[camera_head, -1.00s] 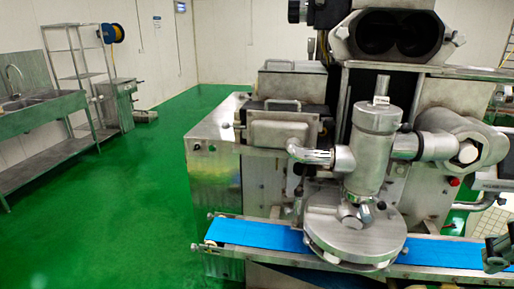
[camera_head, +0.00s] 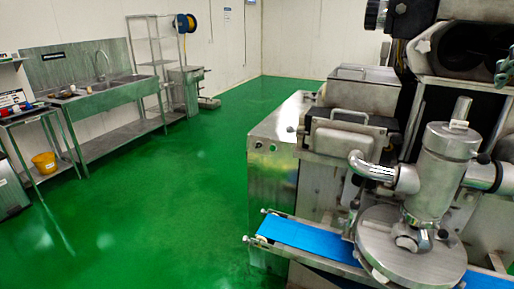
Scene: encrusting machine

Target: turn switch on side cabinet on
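The encrusting machine stands at the right. Its steel side cabinet (camera_head: 272,180) faces the open floor on the left. A small dark knob or switch (camera_head: 272,148) shows near the cabinet's upper front edge, with another small fitting beside it. Both are too small to tell whether they are on or off. A small metal part (camera_head: 504,68) at the right picture edge may be a piece of my gripper. It is cut off, so its fingers cannot be made out. It is well apart from the side cabinet and touches nothing that I can see.
A blue conveyor belt (camera_head: 310,241) juts out low in front of the machine. A round steel head (camera_head: 410,250) hangs over it. The green floor (camera_head: 170,190) between is clear.

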